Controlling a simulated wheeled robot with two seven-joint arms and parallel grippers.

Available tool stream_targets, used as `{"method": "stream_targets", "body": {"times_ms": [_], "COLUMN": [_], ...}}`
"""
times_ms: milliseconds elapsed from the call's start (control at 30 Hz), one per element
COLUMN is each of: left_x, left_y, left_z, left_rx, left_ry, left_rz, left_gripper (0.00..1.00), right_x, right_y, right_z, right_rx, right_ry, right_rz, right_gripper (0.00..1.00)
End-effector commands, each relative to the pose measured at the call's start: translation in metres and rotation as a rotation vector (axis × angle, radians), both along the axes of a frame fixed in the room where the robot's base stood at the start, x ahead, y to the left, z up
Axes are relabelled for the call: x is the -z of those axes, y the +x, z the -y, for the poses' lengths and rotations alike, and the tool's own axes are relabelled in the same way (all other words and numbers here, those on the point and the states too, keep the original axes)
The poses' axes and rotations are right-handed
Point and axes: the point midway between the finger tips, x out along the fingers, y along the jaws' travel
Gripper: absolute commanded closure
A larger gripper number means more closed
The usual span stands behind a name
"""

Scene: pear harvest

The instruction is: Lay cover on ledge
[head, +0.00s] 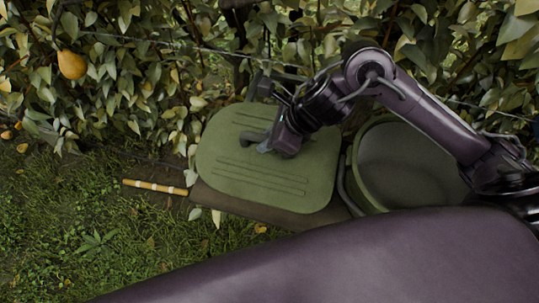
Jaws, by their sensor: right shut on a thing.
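The cover (262,184) is a green, rounded flat lid with ridges across it. It lies over, or just above, a dark brown ledge (240,207); I cannot tell whether it touches. The ledge's front edge shows below the cover. My right gripper (266,147) comes in from the right and is shut on the cover near its middle, at the handle. The arm hides part of the cover's upper right. My left gripper is not in view.
A round green bucket (369,180) stands right of the ledge, close to the cover's edge. A yellow pear (71,64) hangs in the hedge at upper left. A banded wooden stick (155,187) lies left of the ledge. Grass is open at lower left.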

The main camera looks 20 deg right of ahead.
Motion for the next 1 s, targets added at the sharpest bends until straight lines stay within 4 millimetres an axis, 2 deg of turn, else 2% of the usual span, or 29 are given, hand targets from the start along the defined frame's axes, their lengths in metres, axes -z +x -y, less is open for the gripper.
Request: {"method": "stream_targets", "body": {"times_ms": [33, 100, 333, 500, 1000], "left_x": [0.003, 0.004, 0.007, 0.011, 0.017], "left_y": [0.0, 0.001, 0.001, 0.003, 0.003], "left_z": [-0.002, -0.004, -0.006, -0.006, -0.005], "left_rx": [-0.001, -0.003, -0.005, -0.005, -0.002], "left_ry": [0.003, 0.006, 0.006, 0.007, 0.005], "left_rz": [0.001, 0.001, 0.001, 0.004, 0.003], "left_gripper": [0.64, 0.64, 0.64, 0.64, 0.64], "right_x": [0.013, 0.025, 0.044, 0.069, 0.079], "right_y": [-0.001, -0.001, 0.0, 0.0, 0.001], "right_z": [0.0, 0.0, 0.0, 0.0, 0.0], "right_rx": [0.003, 0.001, 0.001, 0.001, -0.001], "right_ry": [0.002, 0.0, 0.001, 0.002, 0.0], "right_rz": [-0.007, -0.004, -0.002, -0.002, 0.003], "right_gripper": [1.0, 1.0, 1.0, 1.0, 1.0]}}
